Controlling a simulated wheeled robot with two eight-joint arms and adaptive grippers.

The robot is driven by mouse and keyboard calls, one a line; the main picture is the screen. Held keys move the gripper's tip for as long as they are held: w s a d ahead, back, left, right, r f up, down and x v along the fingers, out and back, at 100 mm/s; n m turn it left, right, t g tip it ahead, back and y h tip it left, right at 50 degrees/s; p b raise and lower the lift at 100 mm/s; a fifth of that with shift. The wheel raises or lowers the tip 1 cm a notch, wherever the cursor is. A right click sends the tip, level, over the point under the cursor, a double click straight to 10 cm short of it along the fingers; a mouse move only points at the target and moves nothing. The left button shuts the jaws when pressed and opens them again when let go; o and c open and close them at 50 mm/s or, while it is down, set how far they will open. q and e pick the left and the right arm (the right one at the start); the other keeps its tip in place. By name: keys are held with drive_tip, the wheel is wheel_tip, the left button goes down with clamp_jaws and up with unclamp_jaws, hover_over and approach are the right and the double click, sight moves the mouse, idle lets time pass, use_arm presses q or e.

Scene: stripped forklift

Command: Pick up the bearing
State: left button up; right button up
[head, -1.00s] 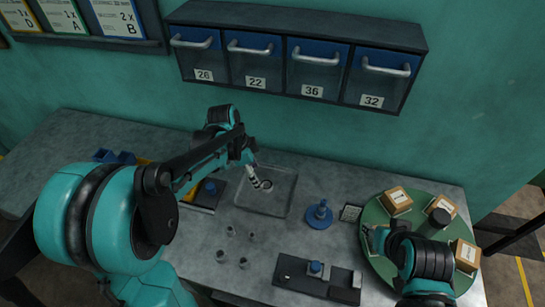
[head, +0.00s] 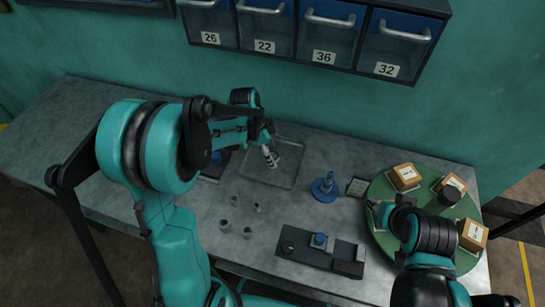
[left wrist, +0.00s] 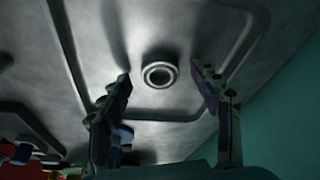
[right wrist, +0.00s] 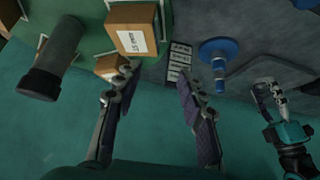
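The bearing is a small metal ring (left wrist: 159,73) lying flat on the floor of a shallow grey metal tray (left wrist: 95,75). In the head view the tray (head: 290,180) sits at the back of the workbench, and my left gripper (head: 270,157) points down over it, largely covering the bearing. In the left wrist view my left gripper (left wrist: 163,80) is open, with one finger on each side of the ring and nothing held. My right gripper (right wrist: 157,80) is open and empty, by the green turntable.
The green round turntable (head: 404,241) at right carries several boxes and a dark cylinder (head: 449,195). A blue stand (head: 324,187) is right of the tray. Small metal cups (head: 225,226) and a dark fixture (head: 297,247) lie in front. Drawers (head: 329,32) hang above.

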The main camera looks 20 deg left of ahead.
use_arm(q)
drive_tip(key=c, duration=0.8)
drive_tip(key=shift+o, duration=0.2)
